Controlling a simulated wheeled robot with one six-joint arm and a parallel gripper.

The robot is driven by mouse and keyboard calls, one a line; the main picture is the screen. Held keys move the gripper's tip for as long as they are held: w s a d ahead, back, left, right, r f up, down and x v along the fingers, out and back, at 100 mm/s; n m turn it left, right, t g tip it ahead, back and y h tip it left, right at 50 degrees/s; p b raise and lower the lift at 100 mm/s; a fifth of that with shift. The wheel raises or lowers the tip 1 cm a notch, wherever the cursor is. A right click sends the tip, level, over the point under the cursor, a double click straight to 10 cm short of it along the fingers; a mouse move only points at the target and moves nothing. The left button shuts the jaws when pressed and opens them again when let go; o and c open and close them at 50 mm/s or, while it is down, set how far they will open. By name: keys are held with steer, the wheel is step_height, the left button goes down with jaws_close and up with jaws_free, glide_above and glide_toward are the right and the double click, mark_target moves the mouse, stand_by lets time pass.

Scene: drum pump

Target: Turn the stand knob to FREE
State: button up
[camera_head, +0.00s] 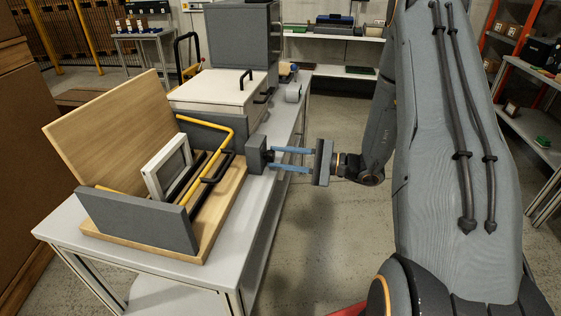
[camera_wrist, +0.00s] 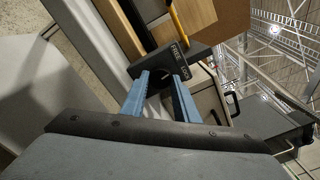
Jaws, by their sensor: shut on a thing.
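The stand block (camera_head: 256,153) is a dark box on the front side of the wooden unit. In the wrist view its dark face (camera_wrist: 170,56) carries small white lettering that seems to read FREE and LOCK. The dark stand knob (camera_head: 268,156) sits on the block's right side. My gripper (camera_head: 274,159) reaches in from the right, its two blue fingers one above the other, shut on the knob. In the wrist view the fingertips (camera_wrist: 163,77) lie on either side of the knob, which is mostly hidden. I cannot tell which label the knob points to.
A grey table (camera_head: 135,258) carries the wooden unit with a tilted board (camera_head: 115,130), a yellow bent bar (camera_head: 215,125) and a grey front panel (camera_head: 140,220). A white-topped cabinet (camera_head: 215,90) stands behind. The floor right of the table is clear.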

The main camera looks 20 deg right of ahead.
steer(key=shift+n+b, duration=2.15)
steer(key=shift+n, duration=1.45)
steer(key=o, duration=1.1)
steer(key=shift+c, duration=0.2)
steer(key=shift+d, duration=0.15)
steer(key=v, duration=0.7)
steer(key=shift+s+d+b, duration=0.2)
steer(key=shift+d+b, duration=0.05)
steer(key=shift+b, duration=0.2)
